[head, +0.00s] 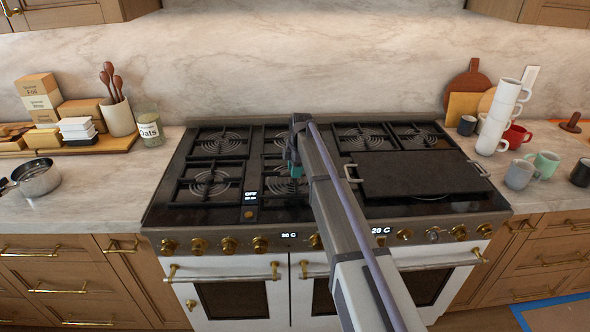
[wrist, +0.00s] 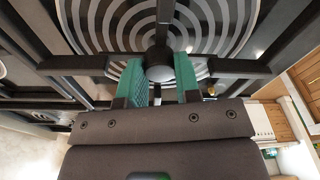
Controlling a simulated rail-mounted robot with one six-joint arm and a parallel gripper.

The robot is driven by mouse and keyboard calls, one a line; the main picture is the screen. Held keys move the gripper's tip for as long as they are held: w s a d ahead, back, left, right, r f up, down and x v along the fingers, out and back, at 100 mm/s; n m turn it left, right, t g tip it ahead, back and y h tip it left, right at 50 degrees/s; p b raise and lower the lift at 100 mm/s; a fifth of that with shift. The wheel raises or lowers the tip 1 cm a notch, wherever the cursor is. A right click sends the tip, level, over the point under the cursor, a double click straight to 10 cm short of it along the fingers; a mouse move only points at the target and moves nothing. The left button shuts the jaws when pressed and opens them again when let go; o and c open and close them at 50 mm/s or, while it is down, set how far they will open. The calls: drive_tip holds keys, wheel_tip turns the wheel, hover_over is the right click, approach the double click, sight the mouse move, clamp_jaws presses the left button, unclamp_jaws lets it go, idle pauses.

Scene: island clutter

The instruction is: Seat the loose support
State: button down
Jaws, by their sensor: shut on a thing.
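My gripper (head: 295,169) is over the middle of the black cooktop, left of the griddle plate. Its teal fingertips (wrist: 162,72) are shut on the middle of a dark pan support (wrist: 238,66) in the wrist view. The support's bars reach out from the grip to the left, right and top of that view. Pale burner rings (wrist: 105,25) show behind the bars. In the head view my arm hides much of this support. I cannot tell whether it touches the cooktop or hangs just above it.
Other pan supports sit at the front left (head: 208,184), back left (head: 220,141) and back right (head: 362,138). A dark griddle plate (head: 420,174) covers the right front. Mugs (head: 543,165) stand on the right counter. A saucepan (head: 36,179) and a loaded board (head: 120,147) are on the left.

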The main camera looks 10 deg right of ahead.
drive_tip(key=shift+f+b, duration=0.85)
drive_tip(key=shift+f, duration=0.15)
drive_tip(key=c, duration=0.8)
unclamp_jaws()
drive_tip(key=shift+r, duration=0.1)
drive_tip(key=shift+o, duration=0.2)
drive_tip(key=r+p, duration=0.3)
drive_tip(key=d+r+p, duration=0.1)
drive_tip(key=r+p, duration=0.6)
drive_tip(key=p, duration=0.1)
drive_tip(key=shift+d+r, duration=0.15)
drive_tip(key=shift+r, duration=0.25)
drive_tip(key=s+a+f+m+h+b, duration=0.1)
drive_tip(key=s+m, duration=1.8)
drive_tip(key=s, duration=1.9)
drive_tip(key=shift+a+f, duration=0.15)
